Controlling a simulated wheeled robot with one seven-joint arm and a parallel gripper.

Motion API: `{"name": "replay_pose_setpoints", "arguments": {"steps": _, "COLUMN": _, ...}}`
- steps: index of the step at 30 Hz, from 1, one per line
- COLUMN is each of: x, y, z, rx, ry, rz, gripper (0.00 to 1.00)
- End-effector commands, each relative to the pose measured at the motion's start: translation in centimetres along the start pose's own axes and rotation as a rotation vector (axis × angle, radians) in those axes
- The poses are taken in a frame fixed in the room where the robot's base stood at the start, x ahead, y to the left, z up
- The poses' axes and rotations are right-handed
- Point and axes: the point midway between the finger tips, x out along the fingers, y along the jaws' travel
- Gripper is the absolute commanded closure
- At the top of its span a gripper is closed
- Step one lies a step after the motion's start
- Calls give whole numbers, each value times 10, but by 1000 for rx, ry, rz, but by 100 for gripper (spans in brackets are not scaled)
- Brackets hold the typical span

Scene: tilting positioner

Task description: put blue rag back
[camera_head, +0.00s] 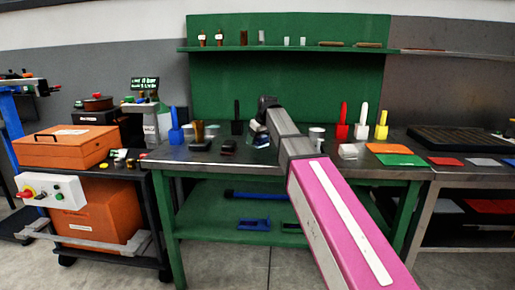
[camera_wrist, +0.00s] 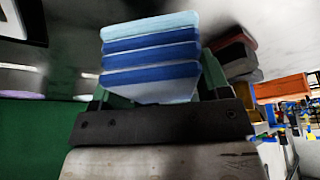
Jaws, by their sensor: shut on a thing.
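The blue rag (camera_wrist: 150,66) shows in the wrist view as a folded stack of light and dark blue layers. It sits between the fingers of my gripper (camera_wrist: 155,95), which is shut on it. In the head view my gripper (camera_head: 258,136) is over the back middle of the green-framed workbench (camera_head: 290,170). There the rag is small and partly hidden by my arm. I cannot tell whether it touches the bench top.
Dark blocks (camera_head: 228,146) and a brown cup (camera_head: 198,132) stand left of my gripper. White cups (camera_head: 317,133) and red, white and yellow bottles (camera_head: 362,122) stand right. Flat orange (camera_head: 388,148) and green sheets (camera_head: 398,160) lie further right. A shelf (camera_head: 285,49) runs above.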

Motion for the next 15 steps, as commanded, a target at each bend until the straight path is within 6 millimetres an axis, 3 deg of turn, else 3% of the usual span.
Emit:
{"name": "replay_pose_setpoints", "arguments": {"steps": 10, "x": 34, "y": 0, "z": 15, "rx": -1, "ry": -1, "rz": -1, "gripper": 56}}
{"name": "replay_pose_setpoints", "arguments": {"steps": 15, "x": 37, "y": 0, "z": 15, "rx": -1, "ry": 1, "rz": 0, "gripper": 56}}
